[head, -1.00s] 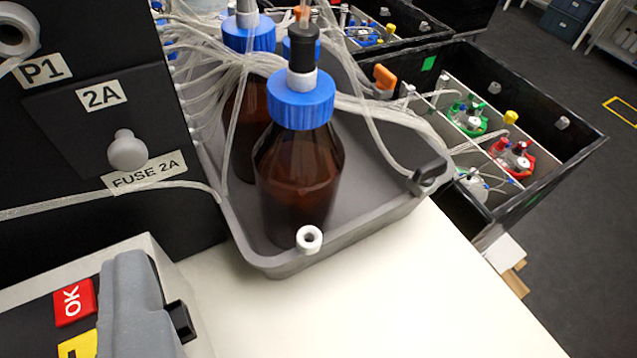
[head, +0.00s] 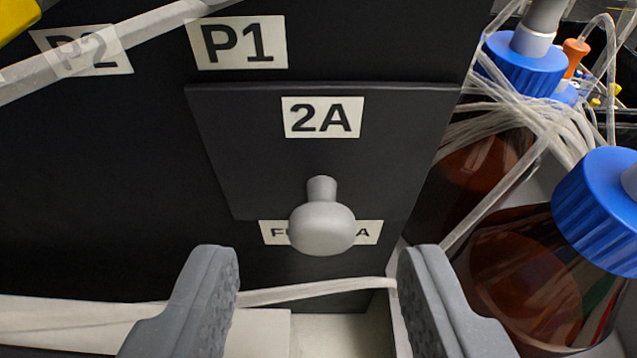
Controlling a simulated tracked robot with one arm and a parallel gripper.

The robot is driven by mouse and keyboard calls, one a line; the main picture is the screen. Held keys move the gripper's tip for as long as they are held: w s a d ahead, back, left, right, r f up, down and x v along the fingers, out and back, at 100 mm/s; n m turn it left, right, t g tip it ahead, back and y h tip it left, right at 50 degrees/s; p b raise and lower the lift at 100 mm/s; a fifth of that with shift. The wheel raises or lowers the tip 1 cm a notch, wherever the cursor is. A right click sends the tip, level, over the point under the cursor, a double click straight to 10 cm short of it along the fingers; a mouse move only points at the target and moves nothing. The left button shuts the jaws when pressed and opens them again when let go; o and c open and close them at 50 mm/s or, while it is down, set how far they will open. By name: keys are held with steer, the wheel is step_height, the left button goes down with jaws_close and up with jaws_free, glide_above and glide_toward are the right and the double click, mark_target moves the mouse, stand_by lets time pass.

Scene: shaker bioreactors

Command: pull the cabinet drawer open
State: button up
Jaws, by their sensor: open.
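The black cabinet (head: 110,180) fills the left and middle of the head view. On it is a dark drawer front (head: 245,150) labelled 2A, with a round grey knob (head: 322,228) at its lower middle. The drawer front looks flush or nearly flush with the cabinet. The knob partly covers a FUSE 2A label (head: 365,232) below. My gripper (head: 318,275) is open, its two grey fingers apart at the lower left and lower right. The knob shows in the gap between them, a little above the fingertips in the picture. Neither finger visibly touches it.
Brown bottles with blue caps (head: 603,205) stand close on the right, one beside my right finger. Clear tubes (head: 545,120) bunch between them and the cabinet. A pale tube (head: 300,291) runs across below the knob. P1 (head: 238,42) and P2 labels are above.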

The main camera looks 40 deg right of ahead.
mark_target(322, 158)
steer(key=shift+x, duration=1.35)
